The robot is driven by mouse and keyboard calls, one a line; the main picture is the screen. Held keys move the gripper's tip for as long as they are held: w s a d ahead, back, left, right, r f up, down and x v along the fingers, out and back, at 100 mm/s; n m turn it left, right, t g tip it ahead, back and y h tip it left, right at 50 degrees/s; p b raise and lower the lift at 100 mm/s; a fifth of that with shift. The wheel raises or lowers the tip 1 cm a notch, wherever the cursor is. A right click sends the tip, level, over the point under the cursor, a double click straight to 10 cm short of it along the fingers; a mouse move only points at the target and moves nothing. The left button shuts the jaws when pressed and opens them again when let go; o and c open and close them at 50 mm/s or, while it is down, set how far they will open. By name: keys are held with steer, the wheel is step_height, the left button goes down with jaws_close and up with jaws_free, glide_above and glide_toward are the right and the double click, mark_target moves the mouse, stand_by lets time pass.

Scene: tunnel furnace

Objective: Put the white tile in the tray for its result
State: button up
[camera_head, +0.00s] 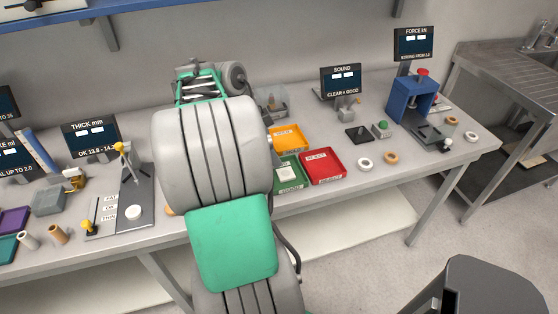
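A small white piece (287,174) lies in the green tray (303,182), which is labelled GOOD; it may be the white tile, but it is too small to be sure. A round white piece (133,212) sits on the base of the thickness gauge (138,187). The red tray (341,176), labelled REJECT, stands right of the green one, and an orange tray (302,144) is behind them. My large grey arm fills the middle and covers part of the bench. I cannot make out my gripper's fingers; they seem hidden behind the arm.
A white ring (365,164) and a tan ring (391,158) lie right of the red tray. The SOUND display (342,82) and blue force press (410,98) stand farther right. The THICK display (90,138) is at left. Bare bench shows along the front right.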

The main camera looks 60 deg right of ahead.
steer(key=w+a+r+n+t, duration=0.1)
steer(key=w+a+n+t, duration=0.1)
steer(key=w+a+n, duration=0.4)
steer(key=w+a+n+t, duration=0.15)
steer(key=a+n, duration=0.25)
steer(key=a, duration=0.4)
steer(key=w+a+r+n+t, duration=0.1)
steer(key=w+a+n, duration=0.4)
steer(key=a, duration=0.3)
steer(key=s+a+f+n+t+y, duration=0.1)
steer(key=a+f+n, duration=0.1)
steer(key=a+n, duration=0.4)
steer(key=s+a+f+n+t+y, duration=0.1)
steer(key=a+n, duration=0.5)
steer(key=a, duration=0.6)
steer(key=shift+s+f+y, duration=0.35)
steer(key=shift+s+y, duration=0.1)
steer(key=shift+y, duration=0.15)
